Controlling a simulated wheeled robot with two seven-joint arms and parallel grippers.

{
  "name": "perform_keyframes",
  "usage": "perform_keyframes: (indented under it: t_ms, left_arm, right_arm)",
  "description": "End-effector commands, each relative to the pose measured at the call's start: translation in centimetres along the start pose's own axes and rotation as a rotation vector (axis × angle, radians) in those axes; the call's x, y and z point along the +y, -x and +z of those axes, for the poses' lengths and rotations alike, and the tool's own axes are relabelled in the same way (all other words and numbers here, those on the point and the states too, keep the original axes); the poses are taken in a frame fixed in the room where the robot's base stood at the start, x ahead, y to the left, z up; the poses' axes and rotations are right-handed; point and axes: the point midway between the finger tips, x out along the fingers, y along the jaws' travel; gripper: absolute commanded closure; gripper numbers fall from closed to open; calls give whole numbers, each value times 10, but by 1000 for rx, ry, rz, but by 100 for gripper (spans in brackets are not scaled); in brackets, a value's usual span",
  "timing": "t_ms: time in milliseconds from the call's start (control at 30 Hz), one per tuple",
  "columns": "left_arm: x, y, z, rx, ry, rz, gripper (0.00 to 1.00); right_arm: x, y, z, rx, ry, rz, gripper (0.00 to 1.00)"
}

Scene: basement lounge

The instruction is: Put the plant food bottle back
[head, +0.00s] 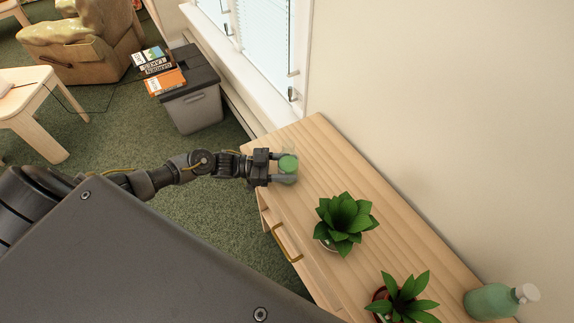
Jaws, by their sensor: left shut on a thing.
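The plant food bottle, as I take it, is a small pale thing with a round green top (288,163), at the far left end of the wooden cabinet (345,150). My left gripper (284,166) reaches in from the left and is shut on it. Its fingers hide most of the bottle's sides. From above I cannot tell whether the bottle rests on the wood or is held just over it. My right gripper is not in view.
Two leafy potted plants (345,220) (404,297) stand along the cabinet, and a green bottle with a whitish top (492,300) is at its right end. A wall and window (262,40) run behind. A lidded grey bin (195,107) bears books (165,82).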

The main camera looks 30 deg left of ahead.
Motion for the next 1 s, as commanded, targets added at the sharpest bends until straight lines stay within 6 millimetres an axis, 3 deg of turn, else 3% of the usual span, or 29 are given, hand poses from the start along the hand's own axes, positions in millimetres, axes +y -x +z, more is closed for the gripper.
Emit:
perform_keyframes:
  t_ms: [333,367,500,867,1000]
  left_arm:
    - [0,0,4,1,-2,0,75]
    - [0,0,4,0,-1,0,43]
    - [0,0,3,0,-1,0,24]
    - [0,0,-3,0,-1,0,23]
    - [0,20,3,-3,-1,-2,23]
  right_arm:
    - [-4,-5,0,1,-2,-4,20]
    - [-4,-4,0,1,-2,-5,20]
    - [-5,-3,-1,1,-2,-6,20]
    - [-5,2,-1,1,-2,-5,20]
    - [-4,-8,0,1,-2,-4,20]
